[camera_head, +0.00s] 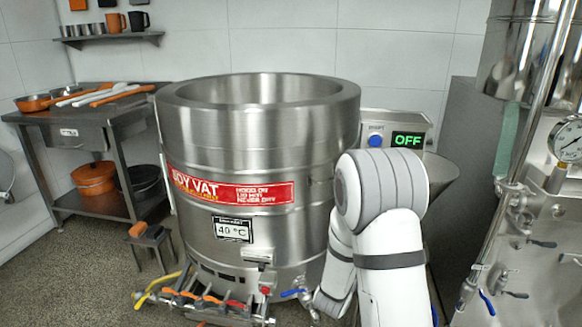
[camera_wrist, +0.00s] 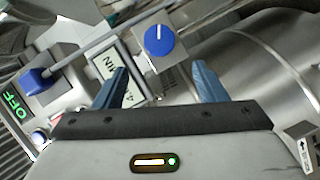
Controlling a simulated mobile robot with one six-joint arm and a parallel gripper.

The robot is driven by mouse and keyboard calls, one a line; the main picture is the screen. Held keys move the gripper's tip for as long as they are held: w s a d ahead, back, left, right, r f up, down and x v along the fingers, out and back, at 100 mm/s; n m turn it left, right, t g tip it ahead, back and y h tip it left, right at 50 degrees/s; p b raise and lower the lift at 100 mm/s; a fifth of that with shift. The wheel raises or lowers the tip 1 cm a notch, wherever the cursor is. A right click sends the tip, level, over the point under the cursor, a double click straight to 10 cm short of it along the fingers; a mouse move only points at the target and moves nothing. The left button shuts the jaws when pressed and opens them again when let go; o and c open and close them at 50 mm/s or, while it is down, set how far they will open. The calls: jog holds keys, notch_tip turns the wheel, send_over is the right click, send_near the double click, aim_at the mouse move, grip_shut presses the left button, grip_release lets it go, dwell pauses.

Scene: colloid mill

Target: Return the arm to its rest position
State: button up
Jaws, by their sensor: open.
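In the wrist view my gripper (camera_wrist: 160,88) is open, with its two blue fingers apart and nothing between them. Beyond the fingers are a blue round knob (camera_wrist: 160,40) on a grey box and a small display (camera_wrist: 112,72) reading "4 MIN". In the head view my white arm (camera_head: 385,240) is bent in front of the right side of the steel soy vat (camera_head: 270,150). The gripper is hidden there. A control box with a blue button (camera_head: 375,140) and a green "OFF" display (camera_head: 408,140) stands behind the arm.
A steel table (camera_head: 75,118) with pans and utensils stands at the left. Valves and coloured handles (camera_head: 205,298) sit at the vat's foot. Steel pipes with a pressure gauge (camera_head: 567,140) stand at the right.

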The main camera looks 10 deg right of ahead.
jog(key=s+a+r+m+g+y+p, duration=0.1)
jog(key=s+a+r+y+p, duration=0.2)
jog(key=r, duration=0.4)
jog(key=s+a+r+m+g+y+p, duration=0.1)
jog(key=a+r+y+p, duration=0.25)
jog(key=r+p, duration=0.3)
jog(key=s+a+r+g+y+p, duration=0.1)
jog(key=s+a+r+y+p, duration=0.2)
jog(key=r, duration=0.4)
jog(key=s+a+r+m+g+p, duration=0.1)
jog(key=s+r+m+g+p, duration=0.1)
jog(key=s+r+p, duration=0.4)
jog(key=s+r+m+g+p, duration=0.2)
jog(key=s+r+g+p, duration=0.3)
jog(key=s+r, duration=0.4)
jog(key=s+p, duration=0.1)
jog(key=s, duration=0.6)
jog(key=shift+a+r, duration=0.35)
jog(key=shift+r, duration=0.05)
jog(key=shift+s, duration=0.1)
